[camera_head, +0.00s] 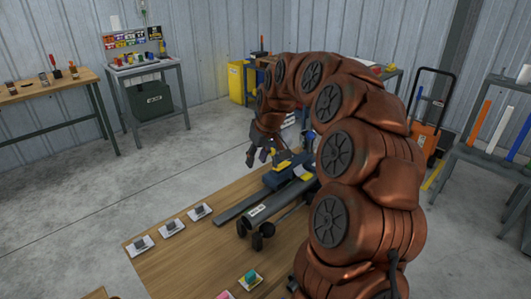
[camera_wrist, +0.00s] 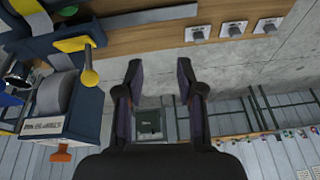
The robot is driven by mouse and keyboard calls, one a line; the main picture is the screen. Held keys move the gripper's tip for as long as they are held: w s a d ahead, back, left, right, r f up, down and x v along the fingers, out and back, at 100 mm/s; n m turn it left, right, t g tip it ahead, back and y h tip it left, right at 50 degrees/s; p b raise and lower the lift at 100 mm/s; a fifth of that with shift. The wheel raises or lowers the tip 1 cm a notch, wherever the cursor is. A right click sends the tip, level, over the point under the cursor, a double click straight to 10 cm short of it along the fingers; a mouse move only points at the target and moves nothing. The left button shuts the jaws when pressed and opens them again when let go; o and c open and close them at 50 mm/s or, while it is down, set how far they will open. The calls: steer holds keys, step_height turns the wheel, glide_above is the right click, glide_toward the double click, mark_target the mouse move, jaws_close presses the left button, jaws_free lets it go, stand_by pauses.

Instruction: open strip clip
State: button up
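A blue fixture (camera_head: 275,181) stands on the wooden table in the head view, with a yellow part (camera_head: 281,164) on it. A long dark grey strip (camera_wrist: 150,15) runs from the fixture along the table, also in the head view (camera_head: 236,212). My gripper (camera_wrist: 160,72) is open and empty, apart from the lever; in the head view it (camera_head: 259,156) hangs beside the fixture.
Three white cards with small grey parts (camera_wrist: 234,28) lie along the table edge (camera_head: 150,258). Black stands (camera_head: 257,238) and a green item on a card (camera_head: 250,279) are nearer. My arm hides the table's right side. Open floor lies beyond the table.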

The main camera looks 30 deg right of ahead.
steer(key=s+a+r+g, duration=0.1)
steer(key=s+a, duration=1)
steer(key=shift+s+r+n+g, duration=0.25)
steer(key=shift+s+n+g, duration=0.1)
steer(key=shift+n+g, duration=0.05)
steer(key=shift+a, duration=0.1)
steer(key=shift+c, duration=0.2)
